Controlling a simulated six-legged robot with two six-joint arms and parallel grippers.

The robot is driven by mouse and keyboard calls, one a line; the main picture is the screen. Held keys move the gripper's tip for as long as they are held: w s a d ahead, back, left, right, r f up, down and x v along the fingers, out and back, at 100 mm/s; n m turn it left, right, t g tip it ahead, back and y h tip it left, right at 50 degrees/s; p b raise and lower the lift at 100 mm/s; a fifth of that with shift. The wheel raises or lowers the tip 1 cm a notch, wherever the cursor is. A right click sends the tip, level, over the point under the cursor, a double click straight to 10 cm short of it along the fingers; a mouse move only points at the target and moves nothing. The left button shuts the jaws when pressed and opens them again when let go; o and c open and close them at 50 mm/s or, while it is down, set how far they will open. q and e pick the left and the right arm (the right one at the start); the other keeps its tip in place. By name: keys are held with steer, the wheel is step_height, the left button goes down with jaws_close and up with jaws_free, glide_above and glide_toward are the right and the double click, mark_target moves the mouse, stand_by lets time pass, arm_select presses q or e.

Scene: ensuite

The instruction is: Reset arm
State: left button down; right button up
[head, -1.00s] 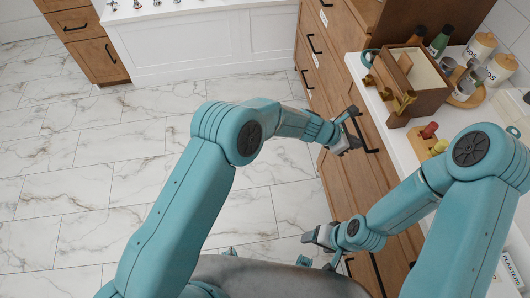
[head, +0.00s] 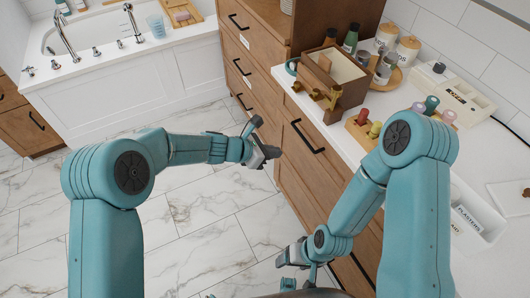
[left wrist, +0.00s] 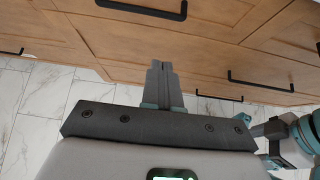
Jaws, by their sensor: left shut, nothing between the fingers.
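My left arm comes in from the left in the head view, and its gripper (head: 264,150) hangs in front of the wooden drawer cabinet (head: 285,117). The left wrist view shows its two fingers (left wrist: 160,82) together with nothing between them. Drawer fronts with black handles lie beyond the fingertips. My right arm is bent on the right side of the head view. Its gripper (head: 292,254) points to the left, low in front of the cabinet, and its fingers are too small and partly hidden to read.
The white countertop (head: 478,187) holds a wooden box (head: 334,79), bottles, jars on a tray and several coloured pegs. A white tub labelled "PLASTERS" (head: 474,222) stands near my right arm. A white bath (head: 130,70) is at the back left. The marble floor (head: 190,260) is clear.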

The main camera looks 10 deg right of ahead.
arm_select(q)
steer(key=s+a+f+n+p, duration=0.1)
steer(key=a, duration=0.7)
steer(key=s+a+f+m+g+y+p, duration=0.1)
steer(key=s+a+f+m+g+y, duration=0.15)
steer(key=s+a+f, duration=0.55)
arm_select(e)
step_height(320, 180, up, 3)
steer(key=shift+w+d+f+p, duration=0.1)
steer(key=shift+w+f+p, duration=0.1)
steer(key=shift+p, duration=0.15)
steer(key=shift+s, duration=0.1)
steer(key=c, duration=0.5)
arm_select(q)
steer(key=s+a+f+m+y, duration=0.1)
steer(key=s+a+f+m, duration=0.1)
steer(key=s+m, duration=0.7)
steer(key=s+a+f+m+y, duration=0.2)
steer(key=s+a+m, duration=0.2)
steer(key=s+m, duration=0.5)
steer(key=shift+a+f, duration=0.15)
steer(key=shift+f, duration=0.05)
